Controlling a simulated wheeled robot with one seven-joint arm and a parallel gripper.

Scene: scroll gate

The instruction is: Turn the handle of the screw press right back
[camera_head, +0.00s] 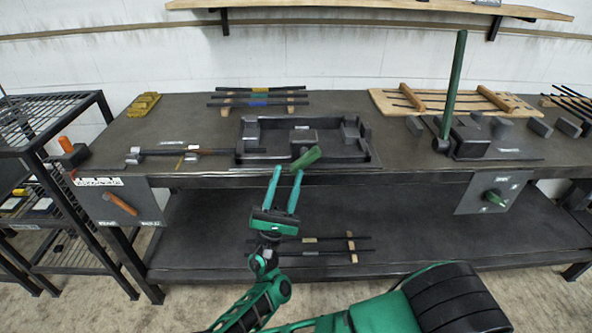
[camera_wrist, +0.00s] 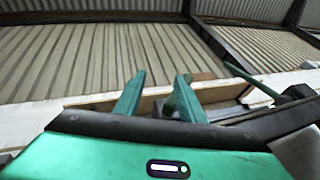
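A short green handle (camera_head: 305,158) sticks out at the front of a dark, low-walled metal frame (camera_head: 372,135) on the bench, which looks like the screw press. The handle tilts up to the right. My gripper (camera_head: 288,172) reaches up from below at the bench's front edge, its two teal fingers apart. The handle is at the right fingertip; I cannot tell whether they touch. In the wrist view, my gripper (camera_wrist: 160,85) is open, and a darker green piece (camera_wrist: 180,98), likely the handle, shows beside the right finger. The handle's root is partly hidden.
A tall green lever (camera_head: 454,80) stands on a dark base at the right. A rod with an orange end (camera_head: 182,160) lies left of the frame. Panels with an orange lever (camera_head: 120,204) and a green knob (camera_head: 493,197) hang from the bench (camera_head: 400,178). A rack (camera_head: 60,200) stands left.

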